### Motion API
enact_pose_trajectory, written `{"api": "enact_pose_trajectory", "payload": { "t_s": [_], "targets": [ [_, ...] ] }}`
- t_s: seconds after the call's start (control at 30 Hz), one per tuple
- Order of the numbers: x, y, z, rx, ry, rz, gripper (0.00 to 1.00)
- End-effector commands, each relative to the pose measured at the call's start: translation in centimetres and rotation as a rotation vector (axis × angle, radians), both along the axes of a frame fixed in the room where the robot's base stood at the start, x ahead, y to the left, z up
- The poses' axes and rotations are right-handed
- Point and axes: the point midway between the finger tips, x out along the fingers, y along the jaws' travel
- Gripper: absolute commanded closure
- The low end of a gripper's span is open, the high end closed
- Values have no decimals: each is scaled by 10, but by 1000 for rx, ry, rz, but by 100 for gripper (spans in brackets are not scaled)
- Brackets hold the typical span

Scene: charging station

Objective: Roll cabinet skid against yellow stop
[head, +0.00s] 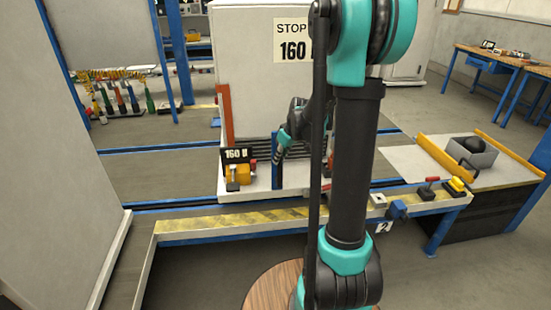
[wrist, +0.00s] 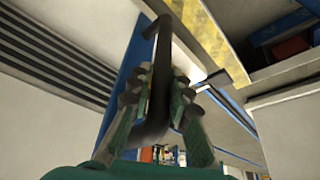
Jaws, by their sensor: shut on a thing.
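The white cabinet (head: 250,95) stands upright on its low pale skid (head: 295,187), behind my arm in the head view. A blue upright (head: 275,165) rises at the skid's near side. My gripper (head: 281,150) is beside this upright. In the wrist view, my gripper (wrist: 163,100) is shut on a dark bent handle (wrist: 155,125), with a finger on each side. A yellow bar (head: 438,157) lies to the right, apart from the skid; I cannot tell whether it is the yellow stop. My arm hides part of the cabinet and skid.
A white panel (head: 60,170) stands at the left. A round wooden top (head: 268,290) is in front.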

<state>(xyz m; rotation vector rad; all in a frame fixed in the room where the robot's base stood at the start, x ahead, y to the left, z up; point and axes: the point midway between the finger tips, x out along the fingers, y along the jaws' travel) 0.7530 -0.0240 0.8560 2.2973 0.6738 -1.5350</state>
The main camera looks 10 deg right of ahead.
Motion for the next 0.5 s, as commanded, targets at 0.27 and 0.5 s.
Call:
{"api": "enact_pose_trajectory", "payload": {
  "t_s": [0.27,0.5],
  "targets": [
    [1,-12,0,-19,-3,-13,100],
    [2,-12,0,-19,-3,-13,62]
  ]
}}
